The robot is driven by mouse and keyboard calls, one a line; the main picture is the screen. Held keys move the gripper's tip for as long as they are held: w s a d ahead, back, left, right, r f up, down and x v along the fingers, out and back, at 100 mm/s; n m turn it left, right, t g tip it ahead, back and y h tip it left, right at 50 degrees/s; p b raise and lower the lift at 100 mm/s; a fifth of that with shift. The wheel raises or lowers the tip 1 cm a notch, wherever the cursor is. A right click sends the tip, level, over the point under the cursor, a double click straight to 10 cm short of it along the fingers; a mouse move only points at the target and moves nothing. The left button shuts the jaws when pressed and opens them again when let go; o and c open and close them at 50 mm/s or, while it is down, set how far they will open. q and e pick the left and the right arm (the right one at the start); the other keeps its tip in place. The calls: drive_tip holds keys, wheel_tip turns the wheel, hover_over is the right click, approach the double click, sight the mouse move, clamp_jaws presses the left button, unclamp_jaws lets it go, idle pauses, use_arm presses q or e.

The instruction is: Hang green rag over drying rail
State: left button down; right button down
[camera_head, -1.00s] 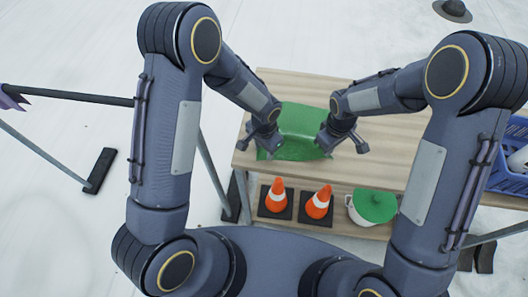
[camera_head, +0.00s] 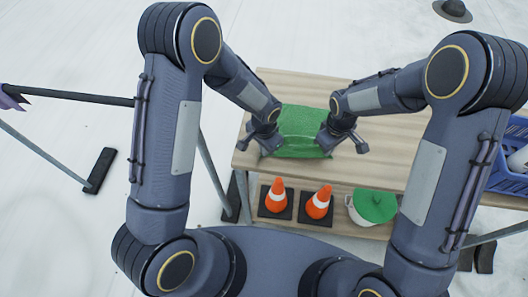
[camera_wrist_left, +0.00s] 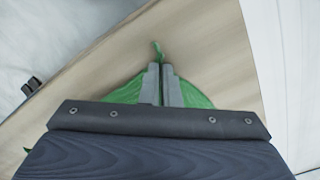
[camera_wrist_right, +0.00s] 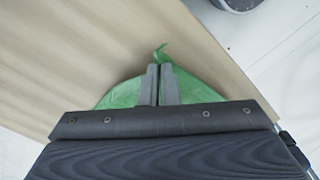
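The green rag (camera_head: 300,122) is on the wooden table, spread between my two grippers in the head view. My left gripper (camera_head: 268,147) is at its left near corner. In the left wrist view its fingers (camera_wrist_left: 161,68) are together, with a small tuft of rag (camera_wrist_left: 157,50) sticking out past the tips. My right gripper (camera_head: 332,146) is at the right near corner. In the right wrist view its fingers (camera_wrist_right: 160,68) are also together, with a tuft of rag (camera_wrist_right: 160,52) beyond them. The drying rail (camera_head: 85,97) is the dark bar at the left.
A purple cloth (camera_head: 12,98) is on the rail's far left. The wooden table (camera_head: 395,150) has bare room right of the rag. A lower shelf holds two orange cones (camera_head: 276,195) and a green-lidded pot (camera_head: 372,207). A blue crate (camera_head: 510,165) stands right.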

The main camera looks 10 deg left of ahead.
use_arm(q)
wheel_tip(320, 180, up, 5)
drive_tip(key=shift+f, duration=0.1)
idle(0.3)
